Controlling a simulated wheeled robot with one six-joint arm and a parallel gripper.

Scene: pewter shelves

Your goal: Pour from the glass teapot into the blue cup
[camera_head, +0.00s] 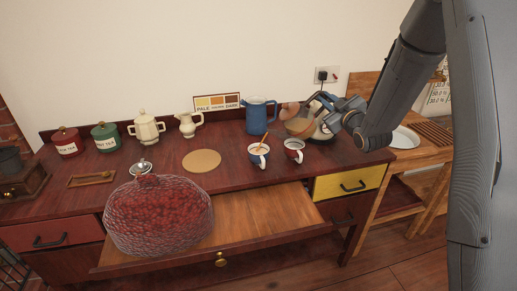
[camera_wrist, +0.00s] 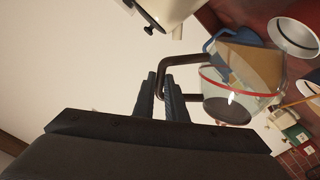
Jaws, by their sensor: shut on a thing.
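The glass teapot (camera_head: 301,128) is at the right of the table top, behind the two cups. It has a clear body and a dark handle (camera_wrist: 168,62) in the wrist view. My gripper (camera_head: 338,110) is shut on the handle, with its fingers (camera_wrist: 165,98) around it in the wrist view. The teapot's exact tilt and whether it touches the table cannot be told. The blue cup (camera_head: 257,158) stands upright to the left in front of the teapot, a thin stick in it. No stream of liquid shows.
A red cup (camera_head: 293,154) stands beside the blue cup, close to the teapot. A blue pitcher (camera_head: 259,118) stands behind. A round tan mat (camera_head: 202,160) lies left of the cups. A drawer (camera_head: 262,218) is pulled out in front, with a large red-filled vessel (camera_head: 158,215) nearby.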

